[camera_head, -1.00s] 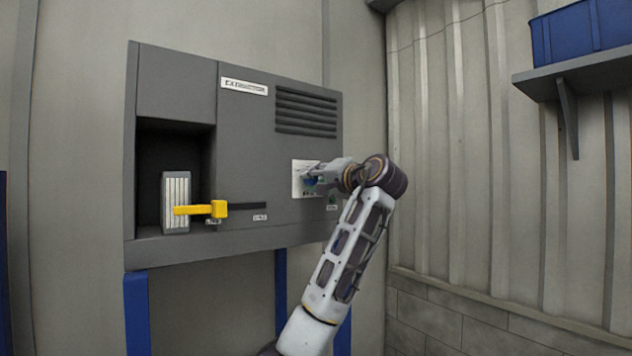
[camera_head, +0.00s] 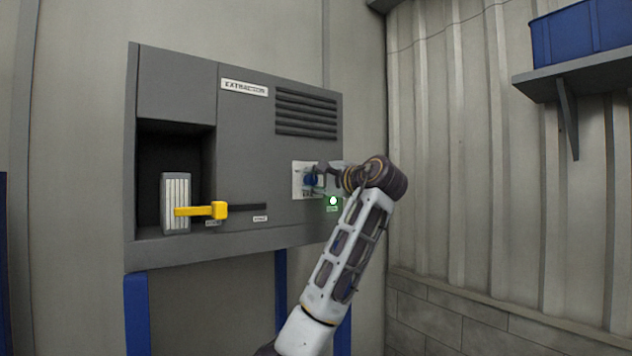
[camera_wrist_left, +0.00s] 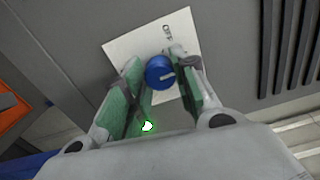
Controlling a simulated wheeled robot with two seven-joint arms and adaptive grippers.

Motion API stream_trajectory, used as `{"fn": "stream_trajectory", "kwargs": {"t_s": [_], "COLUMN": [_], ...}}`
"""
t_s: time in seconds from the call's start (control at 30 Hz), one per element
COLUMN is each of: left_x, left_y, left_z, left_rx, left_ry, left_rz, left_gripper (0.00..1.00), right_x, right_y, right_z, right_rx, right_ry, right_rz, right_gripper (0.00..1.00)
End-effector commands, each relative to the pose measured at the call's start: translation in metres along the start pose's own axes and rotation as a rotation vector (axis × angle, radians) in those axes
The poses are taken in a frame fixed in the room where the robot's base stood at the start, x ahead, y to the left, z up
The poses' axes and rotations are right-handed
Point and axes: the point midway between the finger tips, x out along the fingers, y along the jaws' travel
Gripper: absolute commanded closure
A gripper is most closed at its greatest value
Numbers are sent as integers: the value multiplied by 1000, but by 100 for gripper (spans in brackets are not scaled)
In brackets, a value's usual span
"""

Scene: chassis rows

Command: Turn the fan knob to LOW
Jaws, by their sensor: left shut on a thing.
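The fan knob (camera_head: 311,180) is a round blue knob on a white plate (camera_head: 298,191) at the right of the grey extractor panel. My left gripper (camera_head: 323,178) is shut on the knob in the head view. A green lamp (camera_head: 333,201) below the plate is lit. My right gripper is not in view.
The grey extractor panel (camera_head: 245,150) has a vent (camera_head: 306,112) at upper right. A yellow handle (camera_head: 218,210) sits by a slot at lower left, before a recess with a ribbed block (camera_head: 175,200). A shelf (camera_head: 580,75) with a blue bin (camera_head: 580,35) is at right.

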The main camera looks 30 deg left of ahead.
Motion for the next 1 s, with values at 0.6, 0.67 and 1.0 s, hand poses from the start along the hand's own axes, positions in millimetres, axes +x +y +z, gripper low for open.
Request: {"fn": "stream_trajectory", "kwargs": {"t_s": [0.6,0.67,1.0], "left_x": [0,0,0], "left_y": [3,3,1], "left_z": [-1,-1,0], "left_rx": [65,65,62], "left_ry": [0,0,0], "left_rz": [5,5,2], "left_gripper": [96,69,49], "right_x": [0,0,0], "right_y": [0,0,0], "right_z": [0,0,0], "right_rx": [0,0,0], "right_ry": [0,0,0], "right_rz": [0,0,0], "right_gripper": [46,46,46]}}
